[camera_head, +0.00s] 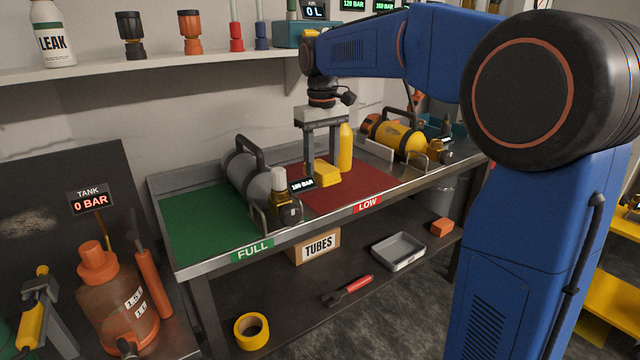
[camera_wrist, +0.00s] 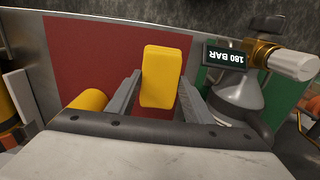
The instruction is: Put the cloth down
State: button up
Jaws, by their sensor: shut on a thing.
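The cloth (camera_head: 327,174) looks like a small yellow folded block. My gripper (camera_head: 322,166) points down over the red LOW area of the bench and is shut on it. In the wrist view the cloth (camera_wrist: 162,77) sits between the two fingers of my gripper (camera_wrist: 162,92), with the red area (camera_wrist: 95,55) behind it. The cloth is low over the red area; I cannot tell whether it touches the surface. The fingers hide part of its sides.
A yellow bottle (camera_head: 345,150) stands close behind the cloth. A grey cylinder (camera_head: 246,172) with a 180 BAR display lies to the left, by the green FULL area (camera_head: 195,225). A yellow cylinder (camera_head: 398,138) lies to the right. The red area's front right is clear.

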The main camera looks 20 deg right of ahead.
jog(key=shift+f, duration=2.75)
jog(key=shift+f, duration=0.1)
jog(key=o, duration=0.9)
jog(key=shift+o, duration=0.2)
notch_tip(320, 180, up, 12)
jog(key=shift+r, duration=0.15)
jog(key=t, duration=0.1)
send_near(322, 181)
jog(key=s+d+f, duration=0.2)
jog(key=d, duration=0.2)
jog(key=s+d+f+m+t, duration=0.15)
jog(key=s+f, duration=0.25)
jog(key=s, duration=0.5)
jog(key=s+d+f+m+t, duration=0.2)
jog(key=s+d+f, duration=0.1)
jog(key=s+f, duration=1.2)
jog(key=shift+s+f, duration=0.2)
jog(key=shift+s, duration=0.45)
